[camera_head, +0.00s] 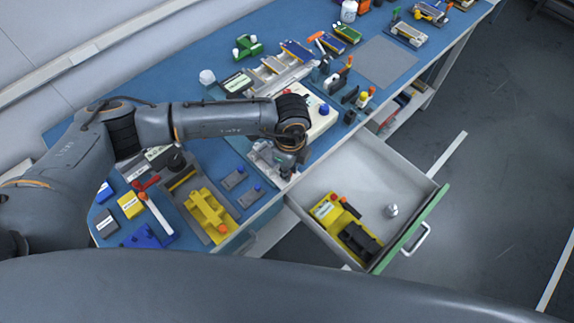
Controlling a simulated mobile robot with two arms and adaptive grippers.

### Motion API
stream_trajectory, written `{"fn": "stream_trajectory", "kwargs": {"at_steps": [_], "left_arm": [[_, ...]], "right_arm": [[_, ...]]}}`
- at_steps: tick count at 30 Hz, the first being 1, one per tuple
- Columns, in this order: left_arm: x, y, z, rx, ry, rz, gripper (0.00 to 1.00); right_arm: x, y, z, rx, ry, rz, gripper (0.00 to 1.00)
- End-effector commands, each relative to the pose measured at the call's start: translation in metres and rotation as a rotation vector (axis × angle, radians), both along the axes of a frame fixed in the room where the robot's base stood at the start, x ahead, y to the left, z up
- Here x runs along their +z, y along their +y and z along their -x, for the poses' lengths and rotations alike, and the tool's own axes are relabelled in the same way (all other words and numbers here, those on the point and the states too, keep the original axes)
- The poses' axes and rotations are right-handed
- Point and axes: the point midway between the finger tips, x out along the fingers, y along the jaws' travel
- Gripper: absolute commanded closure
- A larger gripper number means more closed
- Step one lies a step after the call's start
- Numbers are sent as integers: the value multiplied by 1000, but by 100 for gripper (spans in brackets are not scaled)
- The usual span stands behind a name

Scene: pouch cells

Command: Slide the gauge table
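My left arm reaches in from the left, and my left gripper (286,171) points down at the front edge of the blue bench. It is over or beside a small metallic fixture (262,153), which may be the gauge table; I cannot tell for sure. The gripper and wrist hide part of this fixture. The fingers are small and partly covered, so I cannot tell whether they are open, or touching it. A cream-coloured box (318,118) with a blue knob stands just behind the wrist. My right gripper is not in view.
An open drawer (370,165) with a green front juts out right of the gripper, holding yellow and black items (345,225) and a small metal weight (391,211). A tray with a yellow fixture (208,212) is at left. A grey mat (385,62) lies clear farther back.

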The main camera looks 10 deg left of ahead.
Motion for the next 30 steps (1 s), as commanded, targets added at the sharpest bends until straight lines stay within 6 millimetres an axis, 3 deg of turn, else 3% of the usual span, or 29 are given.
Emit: {"fn": "stream_trajectory", "kwargs": {"at_steps": [1, 3, 12, 16, 30], "left_arm": [[-1, -4, 4, -6, 8, 8, 74], [-1, -4, 4, -6, 7, 8, 60], [0, -2, 2, -3, 4, 5, 59], [9, -2, 1, -3, 2, 7, 59], [100, -4, 2, -5, 2, 7, 59]], "right_arm": [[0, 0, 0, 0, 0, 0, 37], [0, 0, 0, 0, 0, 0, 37], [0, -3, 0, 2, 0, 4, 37], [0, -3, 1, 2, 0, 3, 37], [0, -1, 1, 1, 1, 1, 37]]}}
